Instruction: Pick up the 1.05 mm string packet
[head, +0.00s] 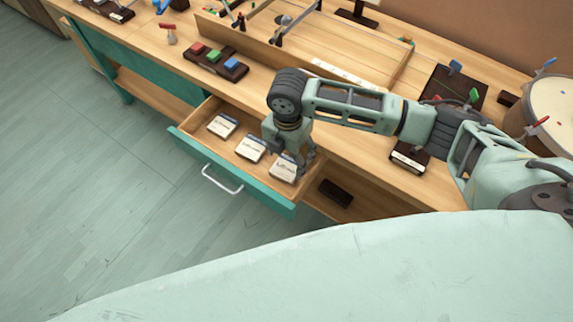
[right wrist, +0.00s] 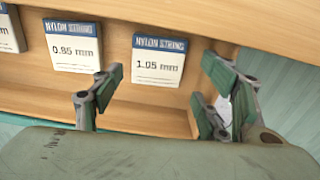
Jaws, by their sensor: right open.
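The 1.05 mm string packet (right wrist: 158,62) is white with a blue top band and lies in the open drawer, near the drawer's right end wall. In the head view it is the rightmost packet (head: 283,172), partly covered at its top by my gripper. My right gripper (head: 289,152) points down over the drawer beside this packet. In the right wrist view its fingers (right wrist: 158,100) are spread wide and empty, with the packet beyond them. My left gripper is not in view.
The 0.85 mm packet (right wrist: 73,50) lies just left, and a third packet (head: 222,126) farther left. The teal drawer front (head: 235,175) has a metal handle (head: 222,180). The wooden bench above holds a block with coloured pads (head: 215,62). Drawer walls stand close around the packets.

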